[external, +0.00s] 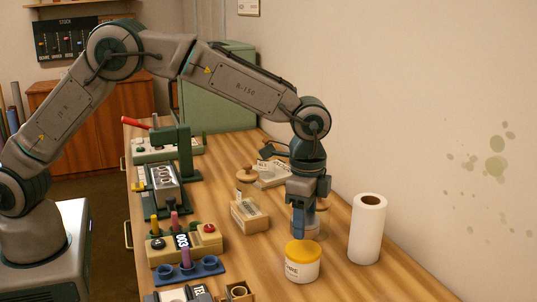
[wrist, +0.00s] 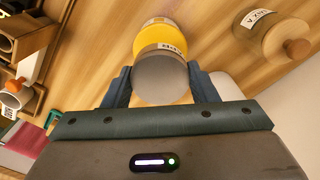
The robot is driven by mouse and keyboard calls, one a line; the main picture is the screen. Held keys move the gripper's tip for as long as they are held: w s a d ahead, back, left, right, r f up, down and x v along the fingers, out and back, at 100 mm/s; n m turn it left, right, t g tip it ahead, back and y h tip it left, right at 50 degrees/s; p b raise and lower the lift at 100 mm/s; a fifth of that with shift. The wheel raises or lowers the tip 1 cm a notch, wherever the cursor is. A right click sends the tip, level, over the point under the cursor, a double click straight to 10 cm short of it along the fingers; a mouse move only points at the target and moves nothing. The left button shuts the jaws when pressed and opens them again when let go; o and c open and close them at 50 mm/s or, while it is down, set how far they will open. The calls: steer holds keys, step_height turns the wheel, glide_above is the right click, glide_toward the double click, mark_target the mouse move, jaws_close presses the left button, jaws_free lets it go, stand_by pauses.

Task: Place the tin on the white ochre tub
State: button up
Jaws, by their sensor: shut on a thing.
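My gripper (external: 305,215) points down just above and behind the white ochre tub (external: 302,266), which stands upright with a yellow lid (external: 302,248). In the wrist view my gripper (wrist: 160,84) is shut on the tin (wrist: 160,78), a round grey-topped thing with a small label on its side. The tub's yellow lid (wrist: 152,37) shows beyond and around the tin there. In the external view the tin is mostly hidden by the fingers. I cannot tell whether the tin touches the lid.
A glass jar with a wooden knob (wrist: 272,38) stands close beside the tub. A white paper roll (external: 367,232) stands to the right. A blue holder (external: 188,272) and a button box (external: 185,245) lie to the left. A small wooden box (external: 250,215) is behind.

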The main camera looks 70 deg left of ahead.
steer(key=shift+f+p, duration=0.55)
steer(key=shift+f, duration=1.5)
steer(key=shift+f, duration=0.1)
steer(key=o, duration=1)
